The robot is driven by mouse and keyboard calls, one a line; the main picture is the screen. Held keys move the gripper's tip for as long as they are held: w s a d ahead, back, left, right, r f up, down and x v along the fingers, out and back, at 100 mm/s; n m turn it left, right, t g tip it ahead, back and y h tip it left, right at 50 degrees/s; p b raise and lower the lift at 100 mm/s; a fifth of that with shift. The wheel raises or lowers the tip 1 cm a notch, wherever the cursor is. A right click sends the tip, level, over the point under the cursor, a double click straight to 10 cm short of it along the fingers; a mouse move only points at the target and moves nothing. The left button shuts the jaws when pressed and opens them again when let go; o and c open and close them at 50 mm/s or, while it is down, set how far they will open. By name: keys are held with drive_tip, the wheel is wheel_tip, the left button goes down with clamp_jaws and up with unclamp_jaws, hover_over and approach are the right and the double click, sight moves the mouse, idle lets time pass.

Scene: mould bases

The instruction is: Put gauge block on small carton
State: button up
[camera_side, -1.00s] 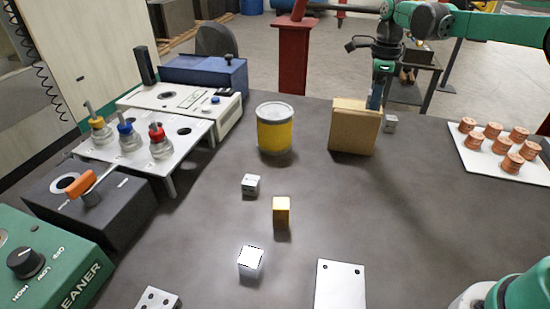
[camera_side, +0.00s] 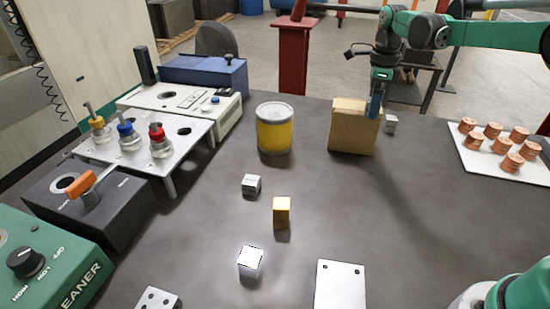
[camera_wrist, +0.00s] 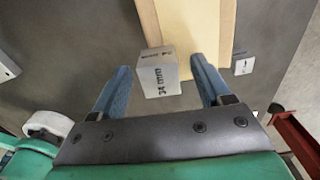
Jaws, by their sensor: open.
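A silver gauge block (camera_wrist: 158,78) marked 34 mm lies in the wrist view beyond and between my fingertips, close against a tan carton (camera_wrist: 188,25). In the side view that block is hidden behind the tan carton (camera_side: 352,128). My gripper (camera_side: 375,108) is open, pointing down at the carton's right rear edge. Its two blue fingers are on either side of the block in the wrist view, with gaps. A much smaller orange box (camera_side: 281,212) stands mid-table; I cannot tell which of the two boxes is the small carton.
Other silver cubes stand on the table: one right of the carton (camera_side: 391,124), one left of the orange box (camera_side: 251,184), one at the front (camera_side: 250,262). A yellow can (camera_side: 274,132) stands left of the carton. A white plate with copper pieces (camera_side: 505,165) lies at right.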

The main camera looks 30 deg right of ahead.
drive_tip(key=s+a+r+n+t, duration=0.2)
drive_tip(key=a+r+n, duration=0.2)
drive_tip(key=r+n, duration=0.65)
drive_tip(key=s+a+f+n+t, duration=0.2)
drive_tip(key=s+a+f+n, duration=0.1)
drive_tip(key=s+n, duration=0.3)
drive_tip(key=s+a+f+n+t, duration=0.3)
drive_tip(key=s+n, duration=0.4)
drive_tip(key=n, duration=0.3)
wheel_tip(320, 180, down, 2)
drive_tip(key=shift+s+a+f, duration=0.15)
drive_tip(key=shift+a+f, duration=0.05)
drive_tip(key=shift+a, duration=0.45)
